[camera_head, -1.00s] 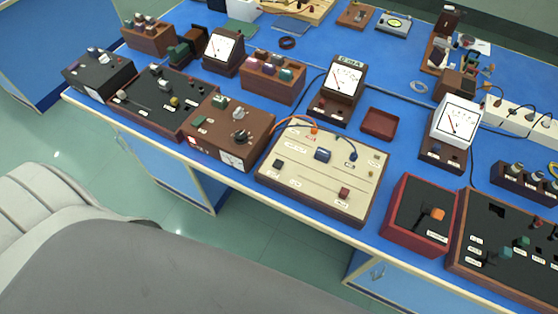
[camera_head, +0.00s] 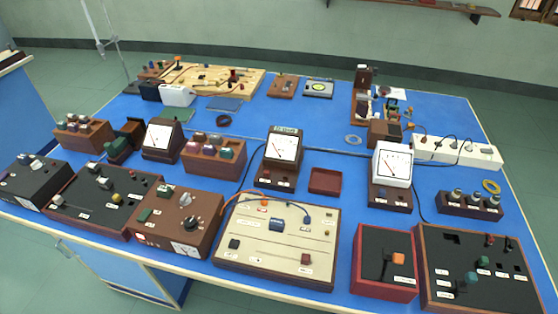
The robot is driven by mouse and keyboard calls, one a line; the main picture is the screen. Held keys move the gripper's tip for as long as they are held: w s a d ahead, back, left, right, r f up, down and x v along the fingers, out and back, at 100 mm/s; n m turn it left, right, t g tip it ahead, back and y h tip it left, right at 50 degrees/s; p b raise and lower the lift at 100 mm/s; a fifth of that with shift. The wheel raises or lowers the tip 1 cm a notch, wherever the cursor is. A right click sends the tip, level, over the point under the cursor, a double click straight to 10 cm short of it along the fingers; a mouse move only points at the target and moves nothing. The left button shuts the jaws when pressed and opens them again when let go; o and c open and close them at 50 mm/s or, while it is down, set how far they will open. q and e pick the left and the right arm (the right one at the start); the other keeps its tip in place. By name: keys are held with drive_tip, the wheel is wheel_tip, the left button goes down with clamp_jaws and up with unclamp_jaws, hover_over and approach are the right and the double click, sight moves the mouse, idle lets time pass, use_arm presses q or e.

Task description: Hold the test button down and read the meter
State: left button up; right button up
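Several analog meters stand on the blue bench. A brown-based meter (camera_head: 283,147) with a label on top is behind the cream board. A white meter (camera_head: 391,164) stands right of it, and a smaller dark-framed meter (camera_head: 160,138) at the left. A brown control box (camera_head: 172,218) has knobs and a small dial set in its front. The labels are too small to read, so I cannot tell which button is the test button. Neither gripper is in view.
A red box (camera_head: 369,291) with an orange-topped lever and a dark panel (camera_head: 436,296) with knobs fill the front right. An empty red tray (camera_head: 324,181) lies mid-bench. A white power strip (camera_head: 457,153) stands back right. Cables run between the units.

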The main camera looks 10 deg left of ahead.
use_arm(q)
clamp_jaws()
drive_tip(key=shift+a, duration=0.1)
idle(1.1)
